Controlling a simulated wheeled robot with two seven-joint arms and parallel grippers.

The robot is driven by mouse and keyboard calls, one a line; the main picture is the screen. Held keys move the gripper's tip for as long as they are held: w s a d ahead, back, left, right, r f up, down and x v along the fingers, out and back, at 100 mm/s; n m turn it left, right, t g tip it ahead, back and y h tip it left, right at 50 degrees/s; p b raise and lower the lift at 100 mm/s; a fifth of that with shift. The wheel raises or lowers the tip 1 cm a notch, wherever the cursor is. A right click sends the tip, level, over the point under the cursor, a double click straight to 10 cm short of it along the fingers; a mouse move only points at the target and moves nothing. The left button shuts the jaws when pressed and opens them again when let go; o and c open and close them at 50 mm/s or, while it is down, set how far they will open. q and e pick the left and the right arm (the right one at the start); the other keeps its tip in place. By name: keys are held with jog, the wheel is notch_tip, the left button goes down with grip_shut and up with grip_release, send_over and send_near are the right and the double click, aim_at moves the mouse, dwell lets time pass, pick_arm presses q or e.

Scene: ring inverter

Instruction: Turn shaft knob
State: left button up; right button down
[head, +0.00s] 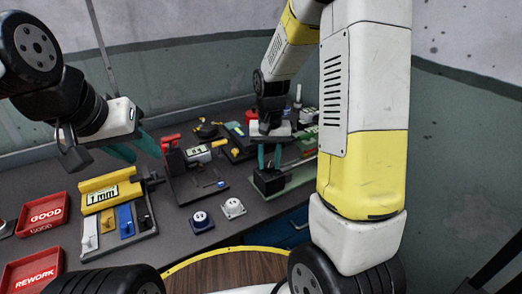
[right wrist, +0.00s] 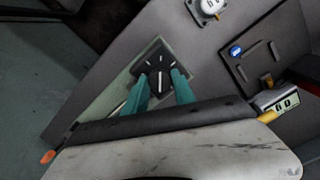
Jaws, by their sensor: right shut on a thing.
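The black shaft knob (right wrist: 160,83) sits on a dark square dial plate (right wrist: 157,68) with pale tick marks around it, in the right wrist view. My right gripper (right wrist: 161,88) has its teal fingers on either side of the knob, shut on it. In the head view my right gripper (head: 269,158) points down onto a dark box (head: 268,184) on a pale green base, and its fingers hide the knob there. My left gripper (head: 134,150) is empty, its teal fingers spread apart, above the bench at the left.
A yellow "1 mm" gauge block (head: 103,195) with coloured tabs stands on the left of the bench. Red GOOD (head: 45,214) and REWORK (head: 35,274) trays lie at the left edge. Two small dials (head: 202,220) (head: 233,208) sit at the front middle.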

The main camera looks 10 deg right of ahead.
aim_at(269, 164)
jog(key=n, duration=0.8)
dwell(0.4)
jog(key=shift+n, duration=0.4)
jog(key=c, duration=1)
grip_release()
jog(key=shift+c, duration=0.2)
notch_tip(269, 164, up, 8)
jog(key=shift+f, duration=0.1)
